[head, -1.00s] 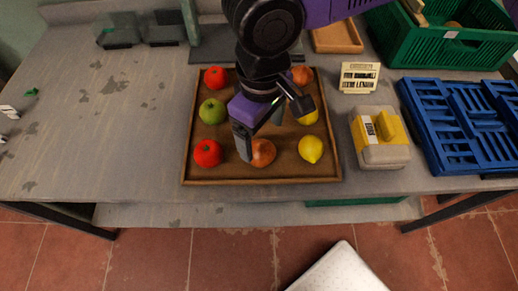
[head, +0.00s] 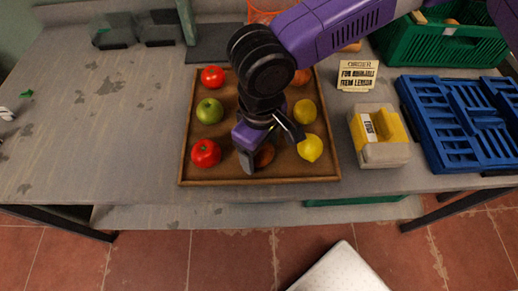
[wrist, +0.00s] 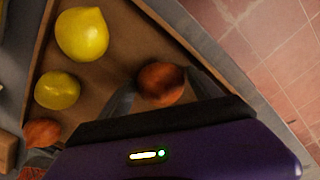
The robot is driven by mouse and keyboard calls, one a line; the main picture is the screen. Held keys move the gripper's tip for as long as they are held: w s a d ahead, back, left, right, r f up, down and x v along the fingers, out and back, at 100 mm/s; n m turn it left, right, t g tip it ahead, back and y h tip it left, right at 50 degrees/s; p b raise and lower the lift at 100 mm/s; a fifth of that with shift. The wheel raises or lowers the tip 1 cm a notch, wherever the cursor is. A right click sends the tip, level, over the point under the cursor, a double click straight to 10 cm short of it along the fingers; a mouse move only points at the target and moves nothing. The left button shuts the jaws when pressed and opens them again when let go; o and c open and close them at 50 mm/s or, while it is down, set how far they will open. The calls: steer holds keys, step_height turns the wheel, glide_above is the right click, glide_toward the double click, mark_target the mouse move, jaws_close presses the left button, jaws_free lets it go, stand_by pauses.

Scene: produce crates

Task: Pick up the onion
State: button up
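A brown-orange onion (head: 264,156) lies in the front middle of the wooden tray (head: 215,182), partly hidden by my gripper in the head view. It also shows in the wrist view (wrist: 162,82). My gripper (head: 268,150) points down over it, with its fingers apart. In the wrist view my gripper (wrist: 165,92) has one finger on each side of the onion; I cannot tell whether they touch it. A second brown-orange round item (head: 301,77) lies at the tray's back right, and it shows at the wrist view's lower left (wrist: 43,132).
Two yellow lemons (head: 310,148) (head: 305,111) lie right of my gripper. Red tomatoes (head: 206,153) (head: 212,77) and a green apple (head: 210,111) line the left. A yellow-grey device (head: 380,140), blue crate (head: 458,125) and sign (head: 357,76) stand right of the tray.

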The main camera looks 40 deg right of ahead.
steer(key=c, duration=1.2)
steer(key=shift+c, duration=0.2)
steer(key=shift+r, duration=0.1)
